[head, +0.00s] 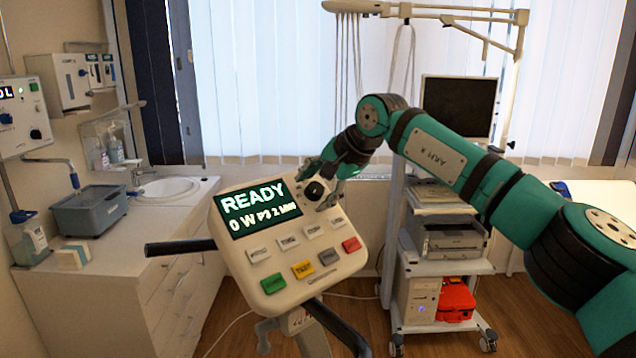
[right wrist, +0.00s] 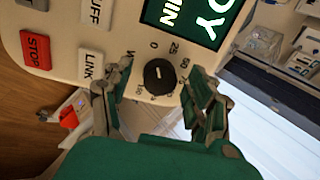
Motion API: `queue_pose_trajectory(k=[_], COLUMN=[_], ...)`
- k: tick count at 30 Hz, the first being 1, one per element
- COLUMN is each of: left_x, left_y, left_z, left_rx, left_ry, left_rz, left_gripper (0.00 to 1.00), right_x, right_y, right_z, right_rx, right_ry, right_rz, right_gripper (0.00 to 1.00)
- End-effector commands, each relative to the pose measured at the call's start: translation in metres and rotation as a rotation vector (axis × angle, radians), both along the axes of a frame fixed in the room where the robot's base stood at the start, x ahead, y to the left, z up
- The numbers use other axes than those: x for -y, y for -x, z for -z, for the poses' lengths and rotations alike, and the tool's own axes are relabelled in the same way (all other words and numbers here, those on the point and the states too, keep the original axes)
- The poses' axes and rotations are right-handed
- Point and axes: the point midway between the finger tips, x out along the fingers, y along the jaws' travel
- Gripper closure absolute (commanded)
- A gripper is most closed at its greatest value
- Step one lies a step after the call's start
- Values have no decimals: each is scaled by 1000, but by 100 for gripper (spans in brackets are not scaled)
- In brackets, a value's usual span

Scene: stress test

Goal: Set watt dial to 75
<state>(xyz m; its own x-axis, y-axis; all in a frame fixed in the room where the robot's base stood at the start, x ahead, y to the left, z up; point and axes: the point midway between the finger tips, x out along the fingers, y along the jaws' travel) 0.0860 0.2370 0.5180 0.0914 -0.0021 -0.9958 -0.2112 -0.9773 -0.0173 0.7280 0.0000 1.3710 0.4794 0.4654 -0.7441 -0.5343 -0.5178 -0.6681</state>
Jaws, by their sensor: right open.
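The console (head: 240,262) is a cream panel whose green screen (head: 258,208) reads READY, 0 W, with further small text. The watt dial (head: 315,190) is a black round knob beside the screen. Numbers such as 0, 25 and 50 ring the dial in the right wrist view (right wrist: 160,77); where its pointer stands is hard to read. My right gripper (head: 323,180) is open at the dial, with one finger on each side of it in the right wrist view (right wrist: 160,84). Whether the fingers touch the knob cannot be told. My left gripper is not in view.
Buttons fill the console's lower part, including a red STOP button (right wrist: 36,50). A black handle (head: 180,247) sticks out at the console's left. A wheeled cart (head: 440,266) with a printer and monitor stands behind. A counter with a sink (head: 168,188) is at left.

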Motion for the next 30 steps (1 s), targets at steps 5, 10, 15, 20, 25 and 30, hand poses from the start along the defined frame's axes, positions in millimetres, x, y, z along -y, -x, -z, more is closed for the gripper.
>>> queue_pose_trajectory(k=[5, 10, 15, 20, 25, 30], left_x=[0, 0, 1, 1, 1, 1], left_y=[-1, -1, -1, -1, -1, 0], left_z=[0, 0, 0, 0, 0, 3], left_rx=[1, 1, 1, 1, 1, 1], left_ry=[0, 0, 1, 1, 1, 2], left_rz=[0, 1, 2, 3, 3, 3], left_gripper=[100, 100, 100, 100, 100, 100], right_x=[0, 0, 0, 0, 0, 0], right_y=[-1, -1, 0, 0, 0, 0], right_z=[1, 1, 1, 1, 1, 2], right_rx=[0, 0, 0, 0, -3, -20], right_ry=[0, 0, 0, 0, -3, -24], right_rz=[0, 1, 1, 1, 7, 41], right_gripper=[42, 53, 76, 96, 97, 97])
